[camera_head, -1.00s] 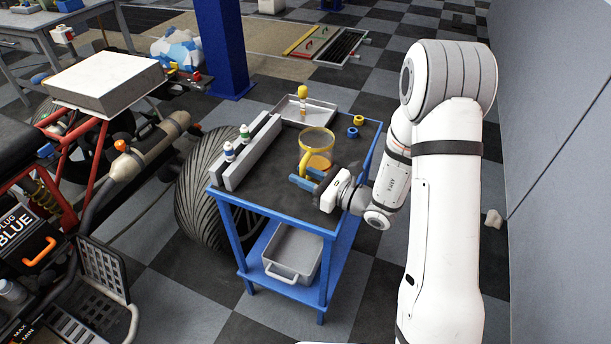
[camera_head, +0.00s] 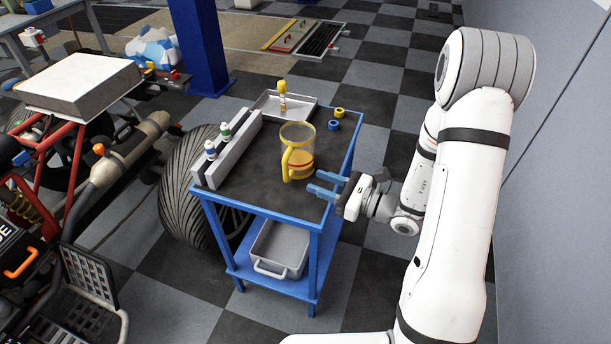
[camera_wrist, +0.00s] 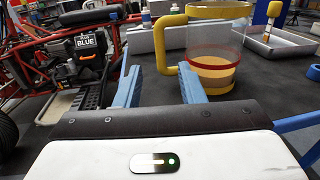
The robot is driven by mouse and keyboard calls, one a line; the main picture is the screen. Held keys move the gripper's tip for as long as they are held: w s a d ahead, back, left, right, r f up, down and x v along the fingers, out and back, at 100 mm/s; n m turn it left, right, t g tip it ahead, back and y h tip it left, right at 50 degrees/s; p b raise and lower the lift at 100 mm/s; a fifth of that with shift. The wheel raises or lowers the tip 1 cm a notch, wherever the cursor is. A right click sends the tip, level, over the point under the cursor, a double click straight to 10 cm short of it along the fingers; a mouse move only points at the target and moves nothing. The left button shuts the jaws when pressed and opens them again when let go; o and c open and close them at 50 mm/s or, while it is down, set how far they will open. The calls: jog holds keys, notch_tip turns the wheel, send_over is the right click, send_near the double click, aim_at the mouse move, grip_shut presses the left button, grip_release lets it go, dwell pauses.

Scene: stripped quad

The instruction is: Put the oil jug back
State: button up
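The oil jug (camera_head: 298,150) is a clear cylinder with a yellow rim, yellow handle and amber oil in the bottom. It stands upright on the dark top of the blue cart (camera_head: 258,193). In the wrist view the jug (camera_wrist: 217,55) is just beyond the fingers, with its yellow handle to the left. My gripper (camera_head: 322,183) is at the cart's right edge, right of and nearer than the jug. Its blue fingers are apart with nothing between them, and in the wrist view my gripper (camera_wrist: 158,86) points at the handle side without touching it.
A grey holder (camera_head: 228,152) with two small bottles stands at the cart's left. A metal tray (camera_head: 270,106) with a yellow-topped item is at the back. Yellow and blue rings (camera_head: 335,118) lie at the back right. A grey bin (camera_head: 280,247) sits on the lower shelf.

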jog(key=shift+v, duration=1.05)
jog(key=shift+s+a+r, duration=0.1)
jog(key=shift+a+r, duration=0.05)
jog(key=shift+r, duration=0.1)
jog(key=s+a+r+n+g+h+p, duration=0.35)
jog(key=s+r+n+g+p, duration=0.25)
jog(key=s+r+n+g, duration=0.65)
jog(key=s+d+r+n+t+h+p, duration=0.3)
jog(key=d+r+n+t+h+p, duration=0.2)
jog(key=d+r+n+h, duration=0.5)
jog(key=shift+s+d+n+t+h, duration=0.2)
jog(key=shift+d+n+t+h, duration=0.35)
jog(key=shift+d+t+h, duration=0.45)
